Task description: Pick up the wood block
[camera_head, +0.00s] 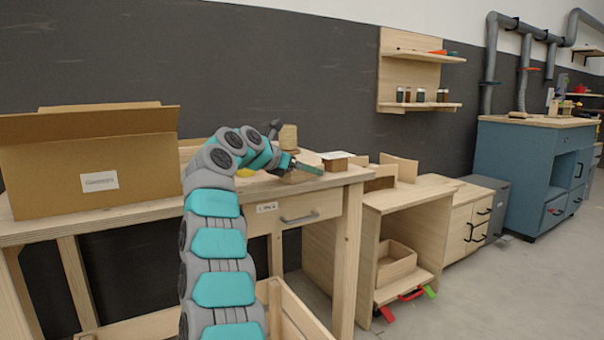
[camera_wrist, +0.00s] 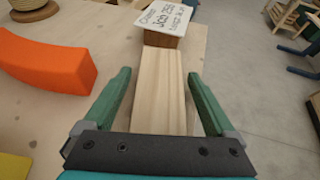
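The wood block (camera_wrist: 160,92) is a long pale piece with grooves along its length, lying on the wooden table in the wrist view. My gripper (camera_wrist: 159,75) is open, with one green finger on each side of the block and a visible gap on both sides. The near end of the block is hidden behind the dark gripper body. In the head view my gripper (camera_head: 305,168) is low over the right end of the workbench; the block is hard to make out there.
A brown box with a lettered card (camera_wrist: 163,17) stands at the block's far end. An orange curved piece (camera_wrist: 45,62) lies left, a yellow item (camera_wrist: 14,167) lower left. A rope spool (camera_head: 288,137) and large cardboard box (camera_head: 95,165) share the bench (camera_head: 100,222).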

